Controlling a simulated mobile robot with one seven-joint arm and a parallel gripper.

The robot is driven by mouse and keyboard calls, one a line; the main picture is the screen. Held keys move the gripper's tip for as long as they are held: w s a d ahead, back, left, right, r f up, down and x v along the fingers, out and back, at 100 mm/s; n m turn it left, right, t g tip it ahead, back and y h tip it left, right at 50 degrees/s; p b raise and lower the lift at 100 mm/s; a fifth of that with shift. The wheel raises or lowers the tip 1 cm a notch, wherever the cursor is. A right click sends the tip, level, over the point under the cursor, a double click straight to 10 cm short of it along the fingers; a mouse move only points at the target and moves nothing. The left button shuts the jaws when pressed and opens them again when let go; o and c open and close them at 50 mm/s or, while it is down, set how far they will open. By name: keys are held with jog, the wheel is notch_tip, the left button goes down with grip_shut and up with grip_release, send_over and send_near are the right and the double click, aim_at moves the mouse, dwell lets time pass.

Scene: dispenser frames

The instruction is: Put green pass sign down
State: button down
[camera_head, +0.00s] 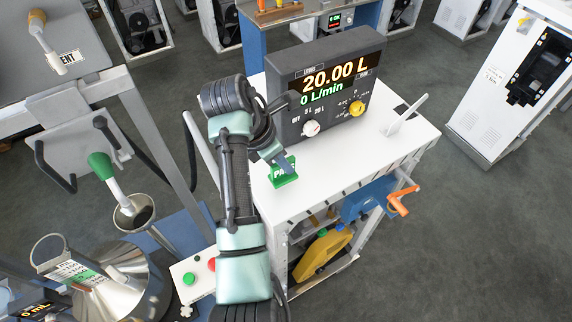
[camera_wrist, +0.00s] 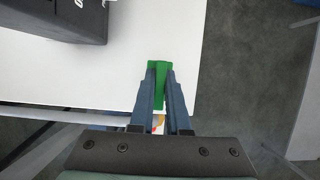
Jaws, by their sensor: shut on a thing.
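The green pass sign (camera_head: 283,174) is at the front left part of the white cart top (camera_head: 340,160), its lettering partly covered by my gripper. In the wrist view the green sign (camera_wrist: 158,67) sits between the two blue-grey fingertips. My gripper (camera_head: 277,160) is shut on it, pointing down at the white top. The sign is at or just above the surface; I cannot tell whether it touches. In the wrist view my gripper (camera_wrist: 161,80) is near the edge of the white top (camera_wrist: 120,70).
A dark display box (camera_head: 325,85) reading 20.00 L stands behind the sign. A white bracket (camera_head: 405,117) is at the right of the top. An orange crank handle (camera_head: 400,200) sticks out below. Bare white surface lies right of the sign.

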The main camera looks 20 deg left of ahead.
aim_at(286, 174)
notch_tip(286, 174, down, 3)
jog(key=shift+s+f+p, duration=0.15)
jog(key=shift+p, duration=0.35)
jog(key=shift+f, duration=0.15)
jog(key=c, duration=0.9)
grip_release()
jog(key=v, duration=1.2)
